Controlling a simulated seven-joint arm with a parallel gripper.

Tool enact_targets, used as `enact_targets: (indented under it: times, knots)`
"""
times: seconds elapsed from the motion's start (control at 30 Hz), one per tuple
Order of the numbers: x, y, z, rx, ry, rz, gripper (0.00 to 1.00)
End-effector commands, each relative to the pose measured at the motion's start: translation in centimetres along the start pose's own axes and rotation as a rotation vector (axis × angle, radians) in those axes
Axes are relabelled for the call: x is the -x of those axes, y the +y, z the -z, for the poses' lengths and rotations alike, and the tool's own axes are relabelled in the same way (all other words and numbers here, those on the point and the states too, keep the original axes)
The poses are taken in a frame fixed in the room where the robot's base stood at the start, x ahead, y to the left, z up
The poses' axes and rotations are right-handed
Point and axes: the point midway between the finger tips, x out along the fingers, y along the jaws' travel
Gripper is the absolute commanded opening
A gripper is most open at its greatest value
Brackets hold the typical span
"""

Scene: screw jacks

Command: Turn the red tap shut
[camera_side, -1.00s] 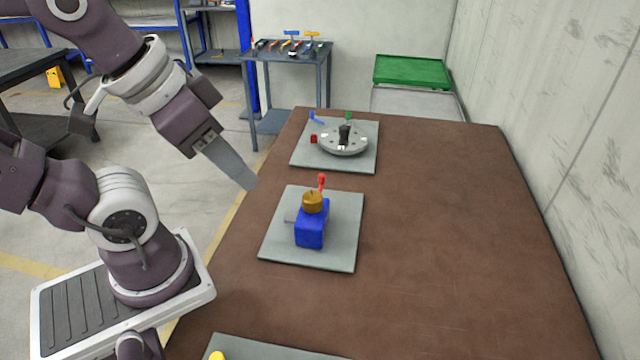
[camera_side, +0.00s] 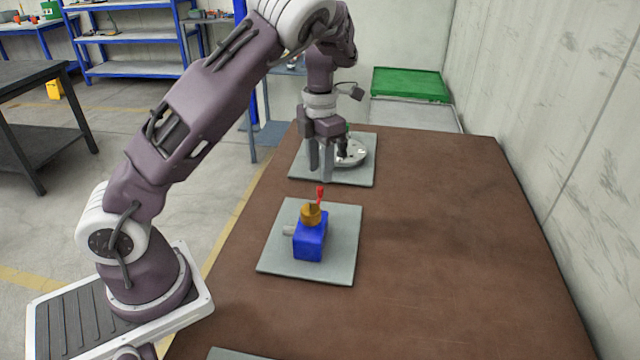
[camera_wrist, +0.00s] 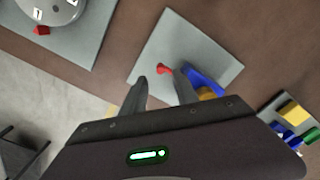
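My gripper (camera_side: 320,172) points down, open and empty, above the near left part of the far grey mat. Its two fingers also show apart in the wrist view (camera_wrist: 160,80). A red handle with a round end (camera_side: 320,194) stands by the brass cap (camera_side: 311,214) of a blue block (camera_side: 310,242) on the nearer mat. In the wrist view the red handle (camera_wrist: 164,69) appears between the fingertips, well below them. Another small red piece (camera_wrist: 41,30) sits at the edge of the round grey disc. I cannot tell which red part is the tap.
The round grey disc (camera_side: 352,152) on the far mat (camera_side: 365,178) is partly hidden by my gripper. The nearer mat (camera_side: 340,268) holds the blue block. A green tray (camera_side: 410,84) stands behind the table. The brown tabletop (camera_side: 450,230) is clear on the right.

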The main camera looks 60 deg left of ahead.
Motion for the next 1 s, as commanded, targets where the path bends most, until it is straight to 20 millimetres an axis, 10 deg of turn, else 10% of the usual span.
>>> enact_targets:
  times: [0.23, 0.57, 0.73, 1.0]
  knots:
    - [-4.4, -0.1, 0.0, 0.004, 0.000, 0.004, 0.36]
    - [-5.2, -0.1, -0.1, 0.005, -0.005, 0.004, 0.36]
    - [-5.2, -0.1, -0.1, 0.005, -0.005, 0.004, 0.02]
    - [-5.2, -0.1, 0.0, 0.009, -0.005, 0.005, 0.00]
